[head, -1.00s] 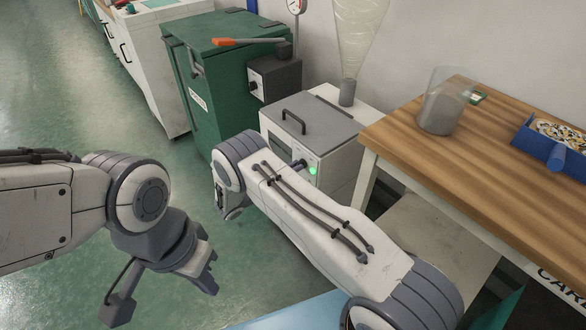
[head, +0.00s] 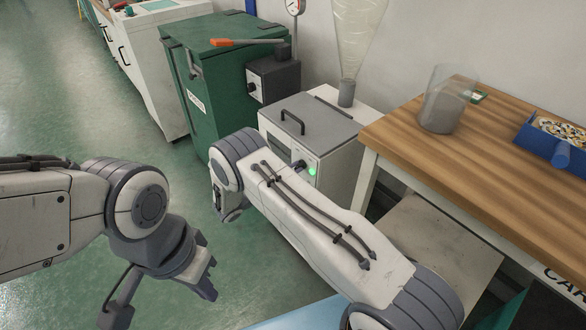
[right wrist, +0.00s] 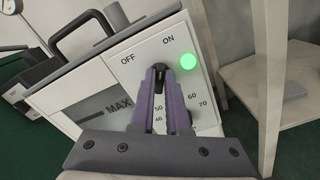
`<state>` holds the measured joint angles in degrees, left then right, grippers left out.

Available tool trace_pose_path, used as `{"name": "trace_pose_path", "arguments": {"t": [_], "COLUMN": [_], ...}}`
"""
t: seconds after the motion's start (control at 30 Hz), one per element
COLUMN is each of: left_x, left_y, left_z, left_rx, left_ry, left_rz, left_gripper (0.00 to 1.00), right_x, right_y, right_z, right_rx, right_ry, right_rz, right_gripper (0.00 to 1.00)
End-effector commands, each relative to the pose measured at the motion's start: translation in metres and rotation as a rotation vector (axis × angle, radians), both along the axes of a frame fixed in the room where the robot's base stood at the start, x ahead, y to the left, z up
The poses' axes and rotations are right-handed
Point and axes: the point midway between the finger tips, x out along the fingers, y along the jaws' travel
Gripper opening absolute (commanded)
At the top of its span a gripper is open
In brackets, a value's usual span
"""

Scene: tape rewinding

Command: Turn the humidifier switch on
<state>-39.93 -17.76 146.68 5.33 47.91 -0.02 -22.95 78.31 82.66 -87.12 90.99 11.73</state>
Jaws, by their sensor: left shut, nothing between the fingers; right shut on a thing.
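The humidifier (head: 318,112) is a white box with a grey lid and a black handle, at the middle of the head view. Its front panel fills much of the right wrist view (right wrist: 205,125), with OFF, ON and number marks. A green light (right wrist: 186,62) glows beside ON. My right gripper (right wrist: 160,80) is shut on the dark switch (right wrist: 159,72), below and between the OFF and ON marks. The fingers hide much of the switch, so its exact setting is unclear. My left gripper (head: 208,279) is shut and empty over the floor, away from the humidifier.
A wooden table (head: 500,135) stands to the right with a clear beaker (head: 440,100) and a blue tray (head: 552,143) on it. A green cabinet (head: 195,70) stands behind left of the humidifier. The green floor at left is clear.

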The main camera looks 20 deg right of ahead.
Motion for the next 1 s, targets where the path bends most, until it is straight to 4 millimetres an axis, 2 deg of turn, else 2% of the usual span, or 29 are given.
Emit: {"name": "trace_pose_path", "arguments": {"t": [0.27, 0.3, 0.37, 0.4, 0.77, 0.87, 1.0], "left_x": [0.0, 0.0, 0.0, 0.0, 0.0, 0.0, 0.0], "left_y": [0.0, 0.0, 0.0, 0.0, 0.0, 0.0, 0.0], "left_z": [0.0, 0.0, 0.0, 0.0, 0.0, 0.0, 0.0], "left_rx": [0.0, 0.0, 0.0, 0.0, 0.0, 0.0, 0.0], "left_ry": [0.0, 0.0, 0.0, 0.0, 0.0, 0.0, 0.0], "left_rz": [0.0, 0.0, 0.0, 0.0, 0.0, 0.0, 0.0], "left_gripper": [0.0, 0.0, 0.0, 0.0, 0.0, 0.0, 0.0], "right_x": [0.001, 0.001, 0.001, 0.001, -0.001, -0.005, -0.014], "right_y": [0.001, 0.001, 0.001, 0.001, 0.005, 0.017, 0.044], "right_z": [0.002, 0.002, 0.002, 0.001, 0.001, 0.001, 0.001], "right_rx": [0.0, 0.0, 0.0, 0.0, 0.0, 0.001, 0.001], "right_ry": [-0.006, -0.006, -0.006, -0.005, -0.003, -0.003, -0.005], "right_rz": [0.002, 0.002, 0.002, 0.001, 0.003, 0.004, 0.008], "right_gripper": [0.0, 0.17, 0.4, 0.44, 0.44, 0.44, 0.44]}}
